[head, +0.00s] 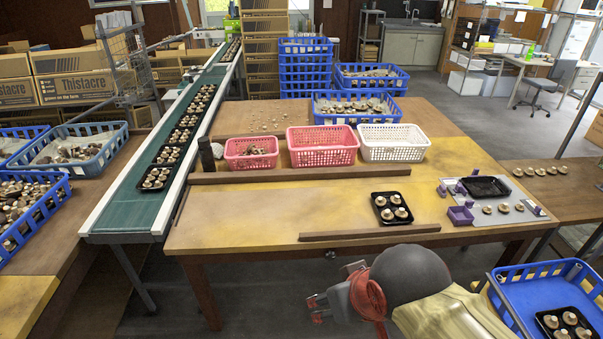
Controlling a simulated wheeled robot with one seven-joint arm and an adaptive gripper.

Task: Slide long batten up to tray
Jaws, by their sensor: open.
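The long dark wooden batten (290,175) lies on the worktable, just in front of the baskets. A black tray (379,212) holding several mushrooms sits in front of its right end, with a narrow gap between them. A shorter batten (370,234) lies near the table's front edge, just in front of the tray; I cannot tell whether they touch. My gripper (332,284) is open and empty, low in front of the table edge, left of the tray and apart from both battens.
A pink basket (252,161), a larger pink basket (323,158) and a white basket (393,154) stand behind the long batten. A grey mat (470,212) at right bears an empty black tray (486,187). The table's front left is clear. A conveyor (130,207) runs along the left.

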